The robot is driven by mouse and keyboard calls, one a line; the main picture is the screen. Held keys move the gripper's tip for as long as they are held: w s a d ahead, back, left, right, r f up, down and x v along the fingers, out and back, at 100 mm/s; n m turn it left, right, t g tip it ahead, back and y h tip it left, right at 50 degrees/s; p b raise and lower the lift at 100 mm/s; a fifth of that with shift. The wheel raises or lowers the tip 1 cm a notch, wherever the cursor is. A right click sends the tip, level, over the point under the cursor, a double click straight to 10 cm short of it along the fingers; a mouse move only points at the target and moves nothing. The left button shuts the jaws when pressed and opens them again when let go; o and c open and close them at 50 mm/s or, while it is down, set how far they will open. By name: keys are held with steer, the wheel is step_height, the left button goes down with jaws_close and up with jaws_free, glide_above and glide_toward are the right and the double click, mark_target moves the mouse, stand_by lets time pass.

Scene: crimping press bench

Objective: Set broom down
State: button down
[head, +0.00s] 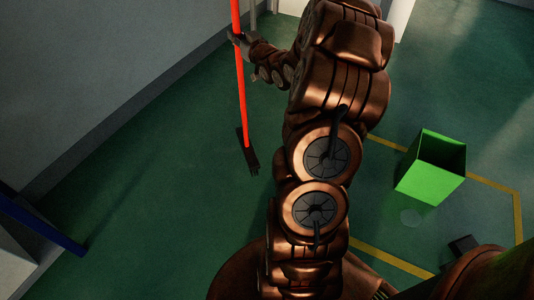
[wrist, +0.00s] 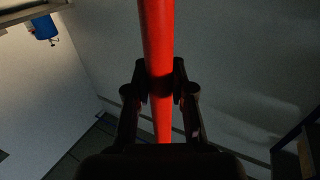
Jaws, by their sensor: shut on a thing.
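The broom has a long red handle (head: 240,75) and a dark brush head (head: 247,152) at its lower end. It is nearly upright over the green floor in the head view. I cannot tell whether the brush head touches the floor. My gripper (head: 238,39) is shut on the red handle, well above the brush head. In the wrist view the handle (wrist: 157,40) runs down the middle, between the dark fingers of my gripper (wrist: 160,82). The top end of the handle is out of view.
A grey wall (head: 110,60) with a dark skirting runs along the left. A green open bin (head: 430,182) stands on the right by yellow floor lines (head: 390,260). A blue bar (head: 40,227) lies at the lower left. Floor left of the broom is clear.

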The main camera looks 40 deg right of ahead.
steer(key=s+d+f, duration=0.3)
steer(key=s+d, duration=0.3)
steer(key=s, duration=0.4)
steer(key=s+d+f, duration=0.3)
steer(key=s+d, duration=0.3)
steer(key=s, duration=0.4)
steer(key=w+a+f+b, duration=0.1)
steer(key=w+f+b, duration=0.1)
steer(key=w, duration=0.5)
steer(key=w+a+f+b, duration=0.1)
steer(key=w+a+f, duration=0.1)
steer(key=w, duration=0.6)
steer(key=shift+w+a+f+h+b, duration=0.25)
steer(key=shift+a+f+h+b, duration=0.05)
steer(key=shift+f+b, duration=0.1)
steer(key=c, duration=1)
jaws_free()
steer(key=shift+f, duration=0.15)
